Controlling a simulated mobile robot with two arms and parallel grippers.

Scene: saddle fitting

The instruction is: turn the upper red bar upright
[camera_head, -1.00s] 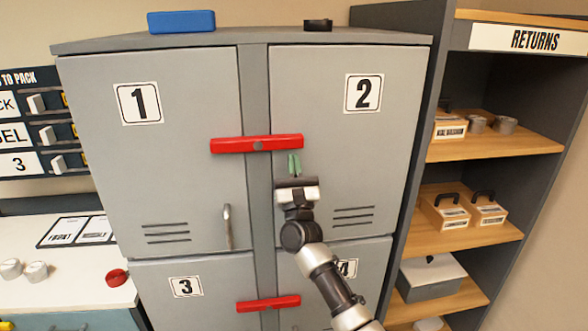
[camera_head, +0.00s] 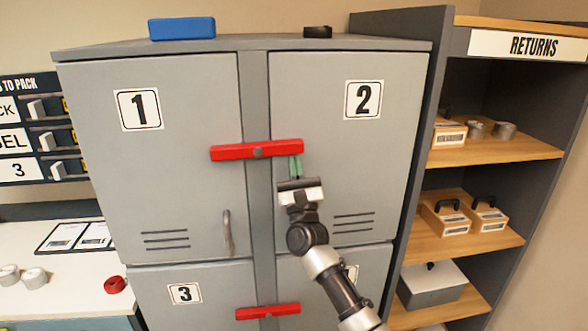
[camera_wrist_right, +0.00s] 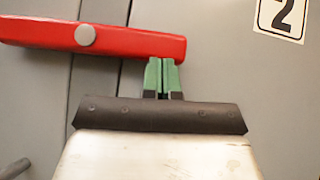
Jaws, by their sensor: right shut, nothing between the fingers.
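The upper red bar (camera_head: 235,151) lies almost level across the post between doors 1 and 2, with a grey pivot at its middle. It also shows in the right wrist view (camera_wrist_right: 50,34). My right gripper (camera_head: 296,158) is at the bar's right end, just under it, with its green fingers (camera_wrist_right: 161,76) together and nothing between them. In the wrist view the fingertips meet or overlap the bar's lower edge near that end; I cannot tell whether they touch. My left gripper is not in view.
A lower red bar (camera_head: 268,312) lies level between the lower doors. A door handle (camera_head: 228,232) stands out left of the post. A blue block (camera_head: 181,27) and a dark ring (camera_head: 318,31) are on the cabinet top. A shelf unit (camera_head: 495,155) stands at right.

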